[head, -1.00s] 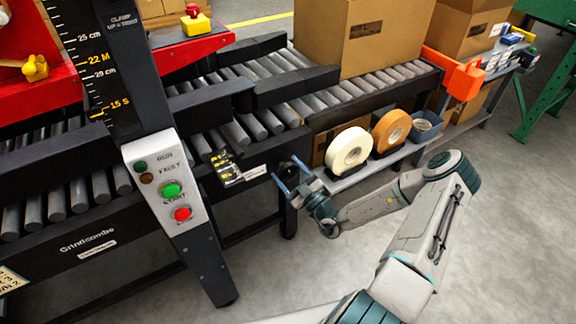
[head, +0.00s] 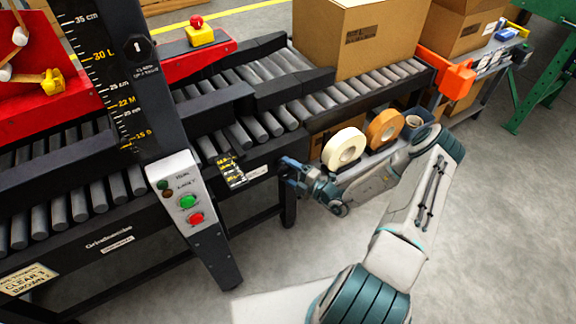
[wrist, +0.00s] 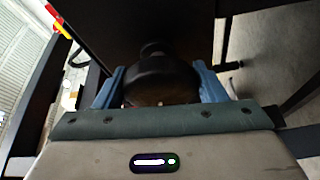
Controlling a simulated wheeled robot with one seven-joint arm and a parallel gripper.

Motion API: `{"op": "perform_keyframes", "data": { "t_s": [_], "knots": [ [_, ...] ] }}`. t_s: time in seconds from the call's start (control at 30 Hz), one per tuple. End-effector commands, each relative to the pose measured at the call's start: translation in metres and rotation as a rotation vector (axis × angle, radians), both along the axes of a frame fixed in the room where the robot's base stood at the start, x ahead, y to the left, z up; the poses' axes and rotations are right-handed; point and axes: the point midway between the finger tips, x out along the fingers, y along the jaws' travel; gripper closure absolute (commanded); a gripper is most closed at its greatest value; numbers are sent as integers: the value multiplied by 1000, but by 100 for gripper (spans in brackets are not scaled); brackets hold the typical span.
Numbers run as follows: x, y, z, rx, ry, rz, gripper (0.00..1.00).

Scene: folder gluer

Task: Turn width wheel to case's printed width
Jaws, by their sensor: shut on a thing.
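My gripper (head: 288,176) is at the front side of the conveyor, just right of the yellow-marked width scale (head: 230,170). In the wrist view its two blue fingers (wrist: 161,90) are shut on the sides of the dark round width wheel (wrist: 160,75). In the head view the wheel is mostly hidden behind the fingers. A large cardboard case (head: 355,40) stands on the rollers at the back. A dark printed block (head: 368,36) shows on its side, too small to read. The scale's setting is also too small to read.
A control post (head: 185,195) with green and red buttons stands left of my gripper. An orange part (head: 455,76) sticks out at the conveyor's right end. The floor (head: 490,220) at right is clear.

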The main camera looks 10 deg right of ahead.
Motion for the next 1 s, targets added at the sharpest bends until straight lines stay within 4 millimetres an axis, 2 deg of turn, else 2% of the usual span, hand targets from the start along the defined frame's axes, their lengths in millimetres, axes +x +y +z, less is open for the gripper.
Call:
{"op": "perform_keyframes", "data": {
  "t_s": [0.03,1.0],
  "knots": [
    [-1,1,4,-43,-10,3,58],
    [-2,2,6,-914,-292,5,58]
  ]
}}
